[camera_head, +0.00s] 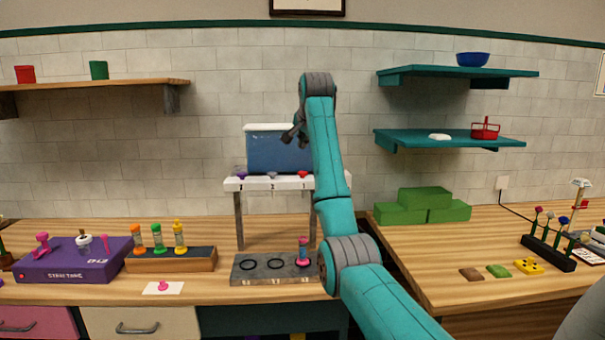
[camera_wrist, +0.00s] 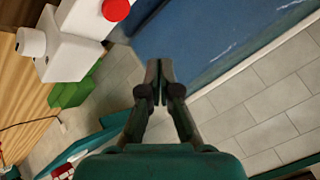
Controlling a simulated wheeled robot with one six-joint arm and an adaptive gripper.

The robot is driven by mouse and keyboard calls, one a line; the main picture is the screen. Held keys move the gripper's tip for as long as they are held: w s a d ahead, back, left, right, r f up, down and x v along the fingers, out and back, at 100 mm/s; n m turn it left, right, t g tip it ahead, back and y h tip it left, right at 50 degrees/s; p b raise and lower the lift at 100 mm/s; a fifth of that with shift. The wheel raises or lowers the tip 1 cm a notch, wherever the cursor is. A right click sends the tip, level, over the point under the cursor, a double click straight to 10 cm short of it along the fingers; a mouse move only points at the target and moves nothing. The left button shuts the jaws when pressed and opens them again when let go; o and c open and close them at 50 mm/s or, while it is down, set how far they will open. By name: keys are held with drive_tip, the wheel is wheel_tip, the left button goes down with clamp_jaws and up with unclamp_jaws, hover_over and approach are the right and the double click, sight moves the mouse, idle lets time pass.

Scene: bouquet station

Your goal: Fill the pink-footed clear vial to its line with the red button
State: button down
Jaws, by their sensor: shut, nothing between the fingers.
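A small vial with a pink foot (camera_head: 303,250) stands upright on the right end of the grey base plate (camera_head: 250,273). It is beneath the right end of the white dispenser bar (camera_head: 258,182); its line and fill level are too small to make out. The red button (camera_head: 303,174) sits at the right end of that bar, and also shows at the top of the wrist view (camera_wrist: 116,9). My gripper (camera_head: 288,137) is raised in front of the blue tank (camera_head: 259,153), above the red button and apart from it. In the wrist view its fingers (camera_wrist: 159,82) are together, holding nothing.
A purple button (camera_head: 241,174) and a grey button (camera_head: 272,175) sit left of the red one. A wooden rack (camera_head: 170,264) holds orange, green and yellow vials. A purple box (camera_head: 75,262) stands further left. Green blocks (camera_head: 425,197) are stacked to the right.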

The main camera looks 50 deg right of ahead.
sight(303, 173)
drive_tip(key=shift+f, duration=2.9)
drive_tip(key=shift+f, duration=0.2)
drive_tip(key=shift+f, duration=0.25)
drive_tip(key=shift+f, duration=0.6)
drive_tip(key=shift+r, duration=1.05)
drive_tip(key=shift+r, duration=2.5)
